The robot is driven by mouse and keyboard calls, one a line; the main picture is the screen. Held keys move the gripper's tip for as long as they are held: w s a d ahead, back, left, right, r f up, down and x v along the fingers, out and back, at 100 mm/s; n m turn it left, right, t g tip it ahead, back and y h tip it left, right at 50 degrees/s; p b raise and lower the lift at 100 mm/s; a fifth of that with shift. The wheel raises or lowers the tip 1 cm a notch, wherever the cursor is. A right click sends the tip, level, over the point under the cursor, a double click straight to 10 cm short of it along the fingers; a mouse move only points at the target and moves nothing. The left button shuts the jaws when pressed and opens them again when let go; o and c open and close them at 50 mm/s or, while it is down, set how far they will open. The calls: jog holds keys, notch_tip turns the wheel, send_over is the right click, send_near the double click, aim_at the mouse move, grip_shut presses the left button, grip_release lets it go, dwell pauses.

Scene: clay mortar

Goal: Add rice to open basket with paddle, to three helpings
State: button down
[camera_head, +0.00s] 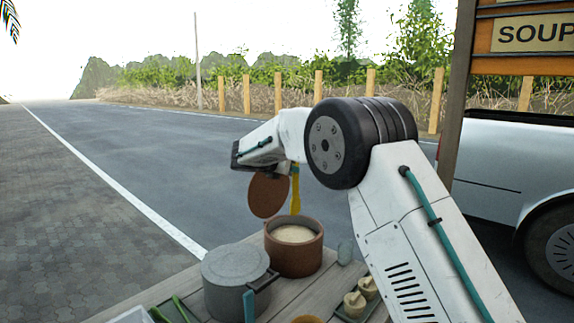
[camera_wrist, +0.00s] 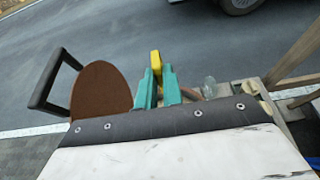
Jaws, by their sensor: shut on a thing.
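My gripper (camera_head: 294,170) is above the far side of a brown clay pot (camera_head: 295,262) with pale rice (camera_head: 294,234) inside. Its teal fingers, clear in the wrist view (camera_wrist: 158,88), are shut on a yellow paddle (camera_head: 296,195), which also shows in the wrist view (camera_wrist: 156,62). The paddle points down to the pot's back rim; whether its tip is inside I cannot tell. I cannot tell which is open.
A brown disc, perhaps a lid (camera_head: 268,195), stands on edge beside my gripper; its support is unclear. The wrist view shows a dark handle (camera_wrist: 46,84) by it. A grey lidded pot (camera_head: 234,285) stands left of the clay pot. A glass-like item (camera_head: 346,251) is at right.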

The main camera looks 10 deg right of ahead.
aim_at(295, 189)
notch_tip(295, 189, down, 13)
jog(key=w, duration=0.1)
dwell(0.9)
jog(key=shift+w+f, duration=0.1)
dwell(0.7)
notch_tip(295, 189, up, 10)
dwell(0.8)
jog(key=shift+a, duration=0.1)
